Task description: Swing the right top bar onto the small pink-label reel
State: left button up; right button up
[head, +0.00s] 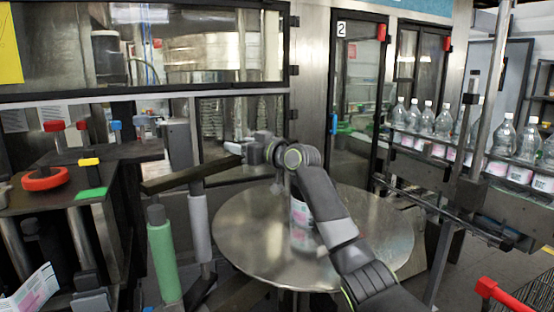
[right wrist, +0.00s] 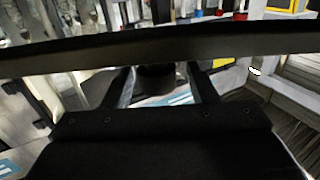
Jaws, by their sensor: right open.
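A dark flat bar (head: 190,175), which looks like the top bar, reaches from the post at left toward the round steel table. My right gripper (head: 243,152) is at its right end, above the table's left edge. In the right wrist view the dark bar (right wrist: 160,50) crosses the whole picture at the fingertips; my right gripper (right wrist: 160,85) is open there, and I cannot tell whether it touches the bar. A small reel with a pale pinkish label (head: 301,214) stands on the table, partly hidden by my right arm. My left gripper is not in view.
The round steel table (head: 245,235) is otherwise mostly bare. A green roller (head: 162,255) and a pale upright post (head: 199,228) stand left of it. Clear bottles (head: 503,138) line a conveyor at right. A red ring knob (head: 45,178) sits on the left bench.

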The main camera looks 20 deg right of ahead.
jog(key=b+v, duration=0.4)
jog(key=v, duration=0.9)
jog(key=shift+s, duration=0.25)
jog(key=shift+d, duration=0.1)
jog(key=shift+f, duration=0.1)
